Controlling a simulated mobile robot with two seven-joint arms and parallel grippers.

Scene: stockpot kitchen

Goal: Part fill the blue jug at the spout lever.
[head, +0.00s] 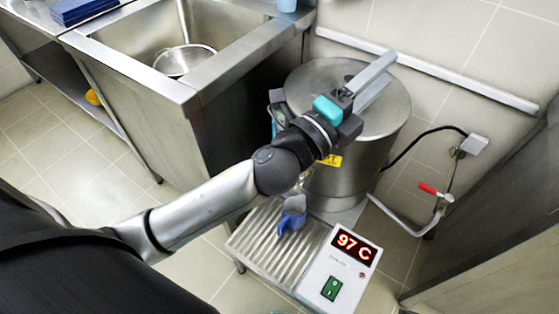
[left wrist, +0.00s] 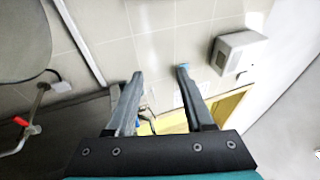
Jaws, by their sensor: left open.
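The blue jug (head: 291,216) stands upright on the ribbed metal drip tray (head: 258,240) in front of the big steel stockpot (head: 340,185). What is inside the jug is too small to tell. The spout and its lever, just above the jug, are mostly hidden by my left arm and cannot be made out clearly. My left gripper (head: 385,70) is open and empty above the stockpot's lid, well above and behind the jug. In the left wrist view, its two fingers (left wrist: 158,75) are apart with nothing between them. My right gripper is not in view.
A control box (head: 344,266) reading 97 C stands right of the tray. A red-handled valve (head: 430,189) and a black cable are by the wall at right. A steel sink (head: 150,40) holding a strainer (head: 184,60) is at left. A wall rail runs behind the pot.

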